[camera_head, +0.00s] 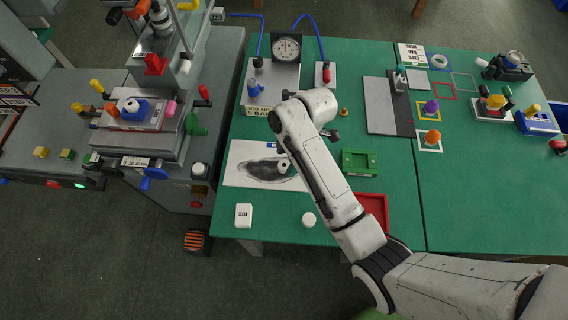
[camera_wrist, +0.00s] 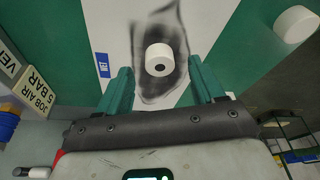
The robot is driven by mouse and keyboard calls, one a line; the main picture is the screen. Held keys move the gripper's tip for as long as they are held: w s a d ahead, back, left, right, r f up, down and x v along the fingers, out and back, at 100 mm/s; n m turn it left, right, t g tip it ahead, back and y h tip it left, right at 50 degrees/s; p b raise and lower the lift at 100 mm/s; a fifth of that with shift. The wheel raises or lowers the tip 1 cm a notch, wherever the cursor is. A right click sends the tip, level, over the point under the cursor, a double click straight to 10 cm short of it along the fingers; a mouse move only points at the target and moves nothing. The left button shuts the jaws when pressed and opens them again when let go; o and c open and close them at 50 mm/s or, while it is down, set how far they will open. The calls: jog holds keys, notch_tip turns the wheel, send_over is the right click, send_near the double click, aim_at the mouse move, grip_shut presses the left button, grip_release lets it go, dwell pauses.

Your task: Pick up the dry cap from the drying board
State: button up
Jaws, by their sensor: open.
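A white round cap (camera_wrist: 158,51) with a dark round spot on it sits on a white board (camera_wrist: 110,22) that bears a large dark smear. A blue label (camera_wrist: 102,65) on the board seems to read WET. In the head view the board (camera_head: 236,158) lies at the near left of the green table, and the cap (camera_head: 284,162) shows partly beside my arm. My gripper (camera_wrist: 159,67) is open, its two green fingers apart and pointing toward the cap, which appears between and just beyond the fingertips. Nothing is held. My arm hides much of the gripper in the head view.
A second white round piece (camera_head: 308,219) stands on the green table near its front edge; it also shows in the wrist view (camera_wrist: 296,24). A white CLEAN block (camera_head: 243,215), a green fixture (camera_head: 361,162) and a red tray (camera_head: 373,206) lie nearby. The pad printer (camera_head: 150,140) stands left.

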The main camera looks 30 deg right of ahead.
jog(key=shift+x, duration=1)
jog(key=c, duration=1.1)
jog(key=shift+r, duration=0.1)
